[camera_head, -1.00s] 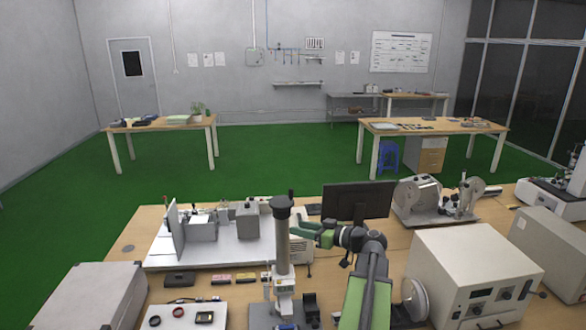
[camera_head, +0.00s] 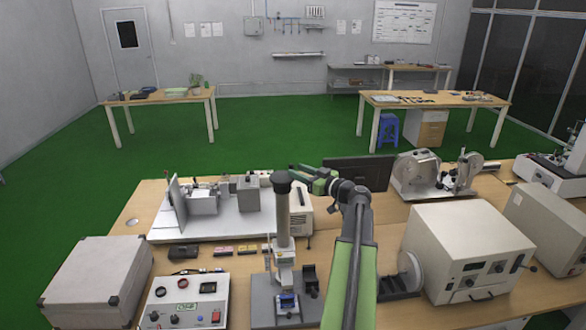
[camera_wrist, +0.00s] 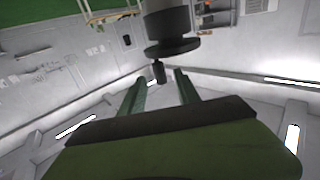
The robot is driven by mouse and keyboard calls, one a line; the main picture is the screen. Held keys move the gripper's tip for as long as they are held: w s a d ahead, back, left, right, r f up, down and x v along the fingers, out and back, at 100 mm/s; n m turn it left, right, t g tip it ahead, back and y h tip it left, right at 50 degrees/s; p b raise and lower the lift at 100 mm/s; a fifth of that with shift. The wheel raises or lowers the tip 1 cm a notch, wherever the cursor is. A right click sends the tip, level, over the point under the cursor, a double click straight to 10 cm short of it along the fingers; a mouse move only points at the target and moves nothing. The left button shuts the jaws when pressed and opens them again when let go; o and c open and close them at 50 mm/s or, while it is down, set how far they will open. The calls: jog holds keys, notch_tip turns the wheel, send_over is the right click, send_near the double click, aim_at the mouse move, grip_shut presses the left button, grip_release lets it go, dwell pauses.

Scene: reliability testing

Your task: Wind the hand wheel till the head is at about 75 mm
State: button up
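The test stand has a grey column (camera_head: 283,222) topped by a black hand wheel (camera_head: 282,183). In the wrist view the wheel (camera_wrist: 172,48) is a dark disc, with a small dark crank handle (camera_wrist: 159,72) standing out from it. My gripper (camera_head: 293,169) has come in from the right at the level of the wheel's top. In the wrist view my gripper (camera_wrist: 158,76) has its two green fingers apart, with the handle between or just beyond their tips; contact cannot be told. A light carriage (camera_head: 285,257), perhaps the head, sits low on the column. Its millimetre reading is too small to read.
A control box (camera_head: 185,300) stands left of the stand, and a white bench instrument (camera_head: 470,252) to the right. A dark monitor (camera_head: 358,172) is behind my arm. A white base plate with fixtures (camera_head: 222,226) lies at the back left.

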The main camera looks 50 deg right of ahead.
aim_at(282, 172)
jog(key=w, duration=0.4)
jog(key=shift+a, duration=0.1)
jog(key=shift+c, duration=0.3)
grip_shut()
jog(key=shift+d, duration=0.4)
jog(key=shift+a, duration=0.3)
